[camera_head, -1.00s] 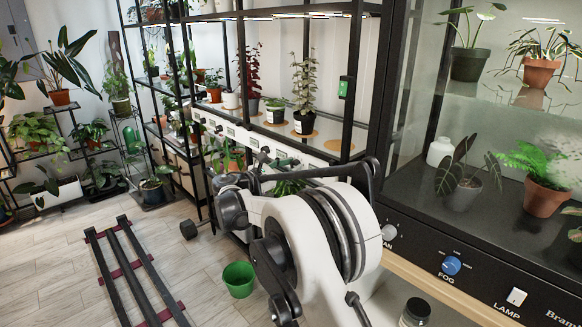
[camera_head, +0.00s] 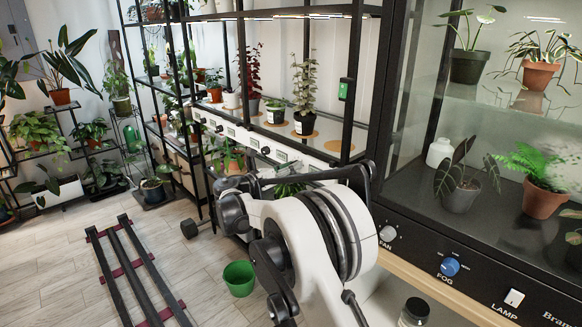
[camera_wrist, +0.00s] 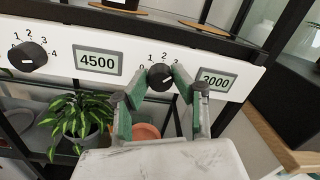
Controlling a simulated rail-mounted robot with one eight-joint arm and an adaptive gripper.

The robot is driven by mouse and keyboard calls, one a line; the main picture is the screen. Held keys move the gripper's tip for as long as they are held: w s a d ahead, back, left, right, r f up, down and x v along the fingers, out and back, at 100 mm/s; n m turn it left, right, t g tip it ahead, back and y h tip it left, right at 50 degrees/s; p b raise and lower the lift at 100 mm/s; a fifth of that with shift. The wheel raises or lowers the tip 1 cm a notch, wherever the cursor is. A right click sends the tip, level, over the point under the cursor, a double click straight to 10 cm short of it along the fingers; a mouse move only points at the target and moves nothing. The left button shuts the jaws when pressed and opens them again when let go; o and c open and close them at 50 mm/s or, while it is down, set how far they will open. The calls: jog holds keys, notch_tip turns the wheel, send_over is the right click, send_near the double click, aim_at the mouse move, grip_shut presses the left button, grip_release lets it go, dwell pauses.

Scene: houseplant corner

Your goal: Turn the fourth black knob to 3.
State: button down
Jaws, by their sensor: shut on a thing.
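In the wrist view, the black knob (camera_wrist: 160,77) sits on the white front panel of the shelf, with a dial of numbers above it and a display reading 3000 to its right. My gripper (camera_wrist: 158,84) is shut on this knob, its green-padded fingers at its left and right sides. A white mark shows on the knob face, but the fingers hide part of the dial, so its exact setting is unclear. Another black knob (camera_wrist: 28,56) is to the left, beside a display reading 4500. In the head view my arm covers the held knob.
A leafy plant (camera_wrist: 76,118) and a terracotta pot (camera_wrist: 146,131) sit below the panel. A black shelf post and a wooden edge are at the right. In the head view, a cabinet with a blue fog knob (camera_head: 450,266) stands right of my arm, and a green bucket (camera_head: 239,278) is on the floor.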

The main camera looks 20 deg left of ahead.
jog(key=shift+n, duration=0.5)
jog(key=c, duration=1.4)
grip_release()
jog(key=shift+c, duration=0.2)
jog(key=v, duration=1.2)
